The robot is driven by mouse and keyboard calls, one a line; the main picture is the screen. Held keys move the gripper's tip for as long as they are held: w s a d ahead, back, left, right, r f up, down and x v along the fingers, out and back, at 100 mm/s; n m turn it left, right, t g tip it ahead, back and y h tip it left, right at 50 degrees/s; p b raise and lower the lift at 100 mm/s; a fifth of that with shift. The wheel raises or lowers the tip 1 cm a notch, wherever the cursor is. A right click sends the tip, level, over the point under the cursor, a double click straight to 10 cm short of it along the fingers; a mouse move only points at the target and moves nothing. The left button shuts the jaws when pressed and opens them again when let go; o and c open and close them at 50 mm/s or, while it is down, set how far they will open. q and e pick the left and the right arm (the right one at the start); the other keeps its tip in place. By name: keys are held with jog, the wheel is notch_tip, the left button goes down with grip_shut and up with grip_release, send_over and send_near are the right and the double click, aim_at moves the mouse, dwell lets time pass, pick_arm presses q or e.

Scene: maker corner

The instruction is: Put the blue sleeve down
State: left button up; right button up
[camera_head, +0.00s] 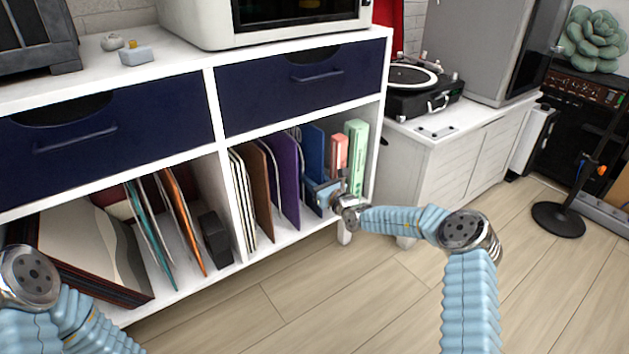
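The blue sleeve (313,151) stands upright in the lower right shelf compartment, between purple sleeves and a pink box. My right gripper (325,193) reaches in from the right and is at the sleeve's lower front edge, overlapping it in the picture. Its fingertips are small and partly lost against the sleeve, so I cannot tell whether they are closed on it or only beside it. The sleeve's lower part is partly hidden by the gripper. My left arm shows at the lower left, but its gripper is out of view.
The white shelf unit (216,116) has a divider left of the purple sleeves (286,170). The pink box (339,151) and green box (357,150) stand close on the right. A turntable (413,82) sits on a white cabinet. The wooden floor (300,305) in front is clear.

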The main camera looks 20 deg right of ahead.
jog(key=p+v, duration=0.3)
jog(key=v, duration=0.9)
jog(key=s+a+f+n+g+y, duration=0.2)
jog(key=s+a+f+n+g, duration=0.5)
jog(key=s+a, duration=0.2)
jog(key=s+a+f+n+g+y, duration=0.2)
jog(key=s+a+f+n+g, duration=0.4)
jog(key=s+a, duration=0.35)
jog(key=s+d+f+n+g+h, duration=0.1)
jog(key=s+d+f+n+h, duration=0.1)
jog(key=s+n, duration=0.6)
jog(key=s+d+f+n+g+h, duration=0.2)
jog(key=s+f+n+h, duration=0.2)
jog(key=s+n, duration=0.5)
jog(key=shift+s+f, duration=0.55)
jog(key=shift+f, duration=0.55)
